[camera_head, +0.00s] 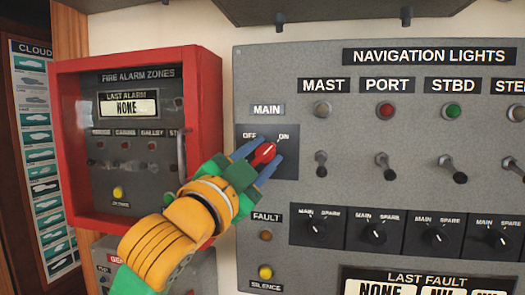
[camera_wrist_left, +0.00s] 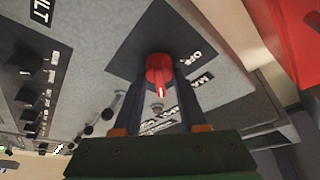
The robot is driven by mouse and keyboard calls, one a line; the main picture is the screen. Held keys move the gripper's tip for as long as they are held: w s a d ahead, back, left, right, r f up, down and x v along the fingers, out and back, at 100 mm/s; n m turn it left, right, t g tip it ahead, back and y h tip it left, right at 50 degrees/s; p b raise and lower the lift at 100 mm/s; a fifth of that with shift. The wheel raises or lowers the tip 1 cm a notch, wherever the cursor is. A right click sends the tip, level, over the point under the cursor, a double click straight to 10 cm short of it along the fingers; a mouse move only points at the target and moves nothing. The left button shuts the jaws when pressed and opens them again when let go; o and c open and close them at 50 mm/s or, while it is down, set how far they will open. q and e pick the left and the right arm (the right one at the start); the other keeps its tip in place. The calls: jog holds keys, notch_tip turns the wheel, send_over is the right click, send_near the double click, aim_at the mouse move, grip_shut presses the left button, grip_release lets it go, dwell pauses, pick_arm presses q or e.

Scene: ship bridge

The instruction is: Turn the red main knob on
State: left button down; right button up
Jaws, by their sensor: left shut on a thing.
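The red main knob (camera_head: 263,153) sits on a dark square plate (camera_head: 287,168) below the MAIN label (camera_head: 267,110), between the OFF and ON markings. Its white line slants up and to the right, toward ON. My left gripper (camera_head: 268,150) is shut on the knob, with one blue finger on each side of it. The left wrist view shows the red knob (camera_wrist_left: 160,70) between the two fingers of my left gripper (camera_wrist_left: 162,72). The fingers cover part of the plate. My right gripper is in neither view.
A red-framed fire alarm box (camera_head: 212,80) with a handle stands out left of the panel, close to my left arm. Toggle switches (camera_head: 321,160) and small black knobs (camera_head: 317,230) are right of and below the main knob. FAULT and SILENCE buttons (camera_head: 265,272) lie below.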

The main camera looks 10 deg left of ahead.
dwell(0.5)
pick_arm(q)
jog(key=shift+c, duration=2.4)
grip_release()
jog(key=shift+s+a+f+b, duration=0.1)
jog(key=shift+s+f+b, duration=0.15)
jog(key=shift+b, duration=0.1)
jog(key=b+v, duration=0.3)
jog(key=v, duration=0.3)
jog(key=shift+s+b, duration=0.25)
jog(key=shift+b, duration=0.05)
jog(key=shift+a+r, duration=0.1)
